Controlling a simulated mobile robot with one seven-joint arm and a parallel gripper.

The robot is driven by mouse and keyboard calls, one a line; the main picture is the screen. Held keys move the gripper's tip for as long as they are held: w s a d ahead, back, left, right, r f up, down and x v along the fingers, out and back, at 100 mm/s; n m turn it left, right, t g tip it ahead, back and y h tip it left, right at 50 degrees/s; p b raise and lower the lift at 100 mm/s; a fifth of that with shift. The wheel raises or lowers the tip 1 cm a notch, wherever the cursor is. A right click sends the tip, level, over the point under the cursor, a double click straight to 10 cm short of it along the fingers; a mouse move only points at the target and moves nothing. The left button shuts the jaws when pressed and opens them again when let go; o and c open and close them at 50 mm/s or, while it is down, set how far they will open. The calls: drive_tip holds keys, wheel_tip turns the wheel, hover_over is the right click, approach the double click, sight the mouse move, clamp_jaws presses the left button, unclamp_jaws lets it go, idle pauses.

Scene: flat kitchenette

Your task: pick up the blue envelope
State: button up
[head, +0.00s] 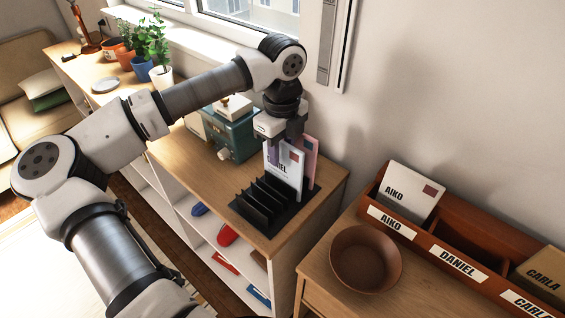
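My gripper (284,141) points down over a black slotted rack (262,207) on the wooden shelf top. Its fingers are at the top of a white envelope (284,172) marked DANIEL, which stands upright in the rack. I cannot tell whether they grip it. A pink envelope (311,158) stands just behind it, partly hidden. No envelope in view is clearly blue. The front slots of the rack look empty.
A reddish-brown sorter (423,239) labelled AIKO, DANIEL and CARLA holds an AIKO envelope (409,194) and a tan CARLA envelope (543,272). A brown bowl (365,259) stands before it. A teal box (232,134) is behind the rack, left of my gripper.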

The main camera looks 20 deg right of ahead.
sight(282, 158)
drive_tip(key=shift+f+p, duration=0.35)
drive_tip(key=shift+f, duration=1.15)
drive_tip(key=shift+c, duration=0.3)
clamp_jaws()
drive_tip(key=shift+r, duration=0.1)
